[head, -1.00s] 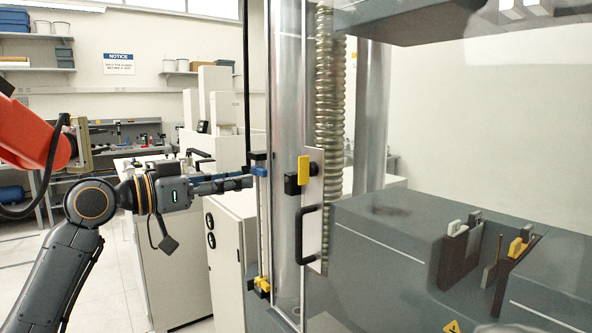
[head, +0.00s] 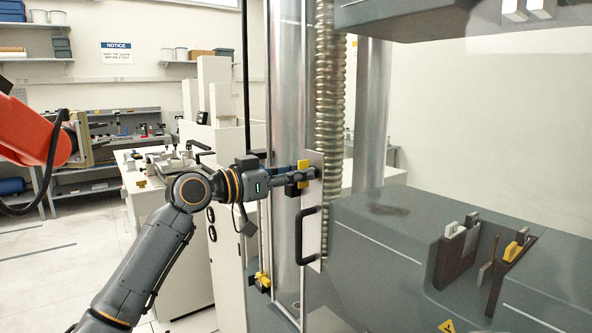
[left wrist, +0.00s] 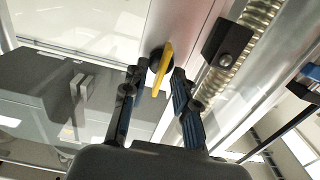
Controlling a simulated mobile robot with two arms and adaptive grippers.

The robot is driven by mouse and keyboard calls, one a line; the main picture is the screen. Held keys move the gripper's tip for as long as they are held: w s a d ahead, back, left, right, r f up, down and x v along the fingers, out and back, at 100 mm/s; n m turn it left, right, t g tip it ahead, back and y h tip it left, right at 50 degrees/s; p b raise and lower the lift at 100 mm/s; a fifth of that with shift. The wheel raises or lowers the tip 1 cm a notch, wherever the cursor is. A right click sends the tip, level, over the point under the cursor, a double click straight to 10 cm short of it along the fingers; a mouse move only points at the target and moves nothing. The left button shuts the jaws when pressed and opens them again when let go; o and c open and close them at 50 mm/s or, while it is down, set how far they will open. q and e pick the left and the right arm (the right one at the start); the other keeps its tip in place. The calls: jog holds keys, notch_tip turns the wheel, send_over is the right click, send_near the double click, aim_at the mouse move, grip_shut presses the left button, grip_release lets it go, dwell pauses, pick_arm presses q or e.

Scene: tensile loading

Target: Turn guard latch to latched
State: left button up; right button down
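The yellow guard latch (head: 304,164) is on the pale plate of the clear guard door (head: 312,225), above its black handle (head: 306,236). My left gripper (head: 306,177) reaches in from the left, its fingertips at the latch and partly covering it. In the left wrist view the yellow latch lever (left wrist: 163,72) stands between the two blue-and-black fingers of my left gripper (left wrist: 160,75). A gap shows between the fingers, so it is open around the lever. Whether a finger touches the lever is unclear. My right gripper is not in view.
The metal column (head: 287,110) and coiled spring cover (head: 329,100) stand close by the latch. The grey machine base (head: 400,230) with grips is at right. An orange robot arm (head: 35,135) is at far left. White cabinets stand behind my left arm.

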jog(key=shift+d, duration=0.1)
pick_arm(q)
grip_shut()
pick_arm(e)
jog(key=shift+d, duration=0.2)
pick_arm(q)
jog(key=shift+r, duration=0.1)
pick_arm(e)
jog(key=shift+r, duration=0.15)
pick_arm(q)
jog(key=shift+r+n+p, duration=0.1)
jog(key=shift+n+p, duration=1.05)
jog(key=shift+n, duration=0.05)
jog(key=n+p, duration=0.4)
jog(key=n, duration=0.1)
jog(key=n+p, duration=0.4)
jog(key=n, duration=0.1)
jog(key=n+p, duration=0.5)
jog(key=shift+w+a+f+n, duration=0.2)
jog(key=shift+f+n, duration=0.1)
jog(key=shift+f, duration=0.1)
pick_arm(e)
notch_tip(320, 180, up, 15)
